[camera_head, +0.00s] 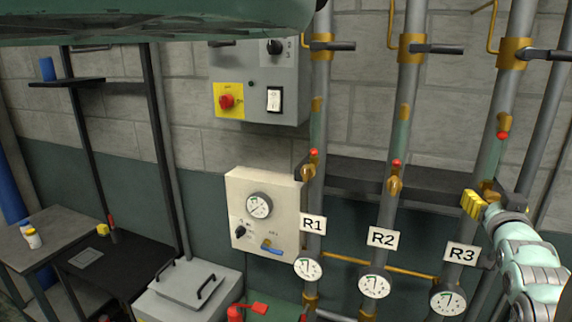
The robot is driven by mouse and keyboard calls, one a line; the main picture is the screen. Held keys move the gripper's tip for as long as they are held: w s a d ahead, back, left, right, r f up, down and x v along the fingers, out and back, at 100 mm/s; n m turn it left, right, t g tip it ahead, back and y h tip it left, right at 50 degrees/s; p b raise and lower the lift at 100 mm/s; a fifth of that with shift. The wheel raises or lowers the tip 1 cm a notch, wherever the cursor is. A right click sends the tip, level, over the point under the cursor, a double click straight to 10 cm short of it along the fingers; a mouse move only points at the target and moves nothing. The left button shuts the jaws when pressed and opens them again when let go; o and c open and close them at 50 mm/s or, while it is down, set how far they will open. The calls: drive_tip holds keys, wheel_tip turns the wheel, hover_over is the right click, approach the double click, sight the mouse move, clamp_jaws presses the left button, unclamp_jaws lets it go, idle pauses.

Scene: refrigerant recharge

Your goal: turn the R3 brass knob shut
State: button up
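The R3 sign (462,253) hangs on the right-hand grey pipe, above a round gauge (448,300). The R3 brass knob (489,187) is on this pipe above the sign, mostly hidden by my gripper. My gripper (484,197) reaches in from the lower right, with its end at the knob. A bright yellow part shows on its left side and a dark part on its right. I cannot tell whether the fingers touch or grip the knob, nor how far the knob is turned.
Pipes with the R1 sign (312,224) and R2 sign (382,238) stand to the left, each with a brass knob and gauge. Black-handled valves (436,49) sit higher up. A cream gauge box (262,215) and grey switch box (258,85) are on the wall. A dark ledge runs behind the pipes.

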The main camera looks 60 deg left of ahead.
clamp_jaws()
idle(0.3)
